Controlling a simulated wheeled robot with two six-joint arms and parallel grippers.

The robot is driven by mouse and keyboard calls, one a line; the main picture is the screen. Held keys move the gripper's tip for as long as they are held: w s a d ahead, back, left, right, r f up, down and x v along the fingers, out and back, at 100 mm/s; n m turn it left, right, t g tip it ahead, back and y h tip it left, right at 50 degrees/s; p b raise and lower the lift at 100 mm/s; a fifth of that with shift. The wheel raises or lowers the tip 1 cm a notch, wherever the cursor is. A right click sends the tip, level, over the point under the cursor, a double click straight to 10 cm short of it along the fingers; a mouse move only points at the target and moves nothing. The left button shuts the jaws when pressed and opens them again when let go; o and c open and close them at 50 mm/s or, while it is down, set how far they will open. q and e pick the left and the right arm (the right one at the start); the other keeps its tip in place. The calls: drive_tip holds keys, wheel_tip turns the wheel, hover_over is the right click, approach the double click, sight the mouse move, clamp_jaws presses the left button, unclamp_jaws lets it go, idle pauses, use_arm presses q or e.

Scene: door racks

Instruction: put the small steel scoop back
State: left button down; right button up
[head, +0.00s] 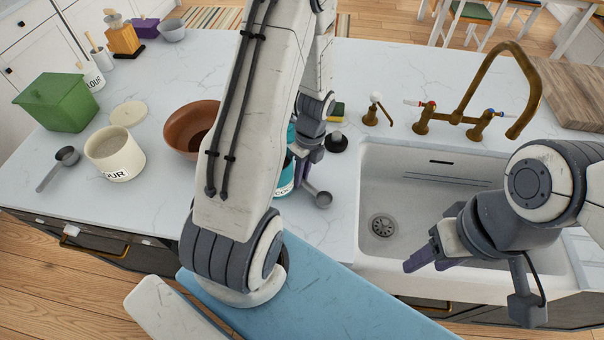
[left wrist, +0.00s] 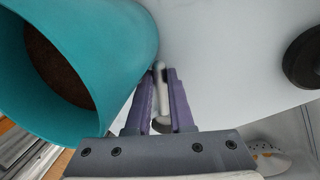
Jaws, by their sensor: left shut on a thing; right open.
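My left gripper (head: 307,165) is shut on the handle of the small steel scoop (head: 323,199), whose round bowl shows just below the fingers. In the left wrist view my left gripper's purple fingers (left wrist: 160,100) close around the pale handle (left wrist: 160,75). A teal canister (head: 284,182) stands beside the gripper, partly hidden by my arm. The left wrist view shows the canister (left wrist: 130,50) open, with brown contents inside. My right gripper (head: 430,257) is open and empty over the sink.
Another, larger scoop (head: 65,156) lies at the left by a cream flour canister (head: 115,160), its lid (head: 129,113) off behind it. A brown bowl (head: 188,128) and green box (head: 57,102) stand nearby. The sink (head: 410,210) is right, with a brass faucet (head: 487,95).

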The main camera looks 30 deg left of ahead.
use_arm(q)
drive_tip(key=shift+s+f, duration=0.1)
drive_tip(key=shift+f, duration=0.05)
drive_tip(key=c, duration=0.8)
unclamp_jaws()
drive_tip(key=shift+d, duration=0.1)
drive_tip(key=shift+s, duration=0.1)
drive_tip(key=shift+f, duration=0.1)
